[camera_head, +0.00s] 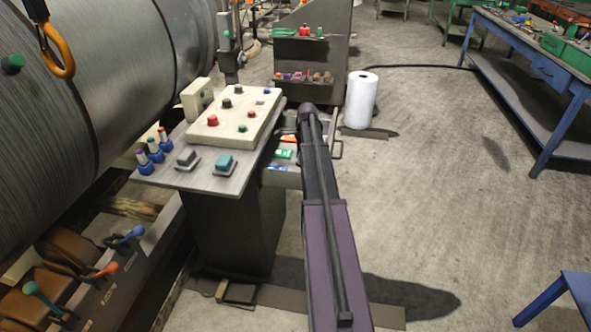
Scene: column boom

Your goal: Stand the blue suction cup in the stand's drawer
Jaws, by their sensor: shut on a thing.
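The stand (235,215) is a dark pedestal with a grey top plate and a cream control panel at the left of centre. Its drawer (283,179) is pulled out on the right side and holds small items with blue, green, white and orange on them. My arm crosses in front of the drawer and hides its right part. My gripper does not show; only the arm links are in view, ending in a dark joint above the drawer. I cannot make out the blue suction cup, which may be hidden behind the arm.
Several blue-based pieces (155,153) stand on the plate's left edge. A large metal drum (110,70) and levers (105,270) fill the left. A dark shelf unit (313,70) and a white roll (361,100) stand behind. A blue workbench (525,70) is right; the floor between is mostly clear.

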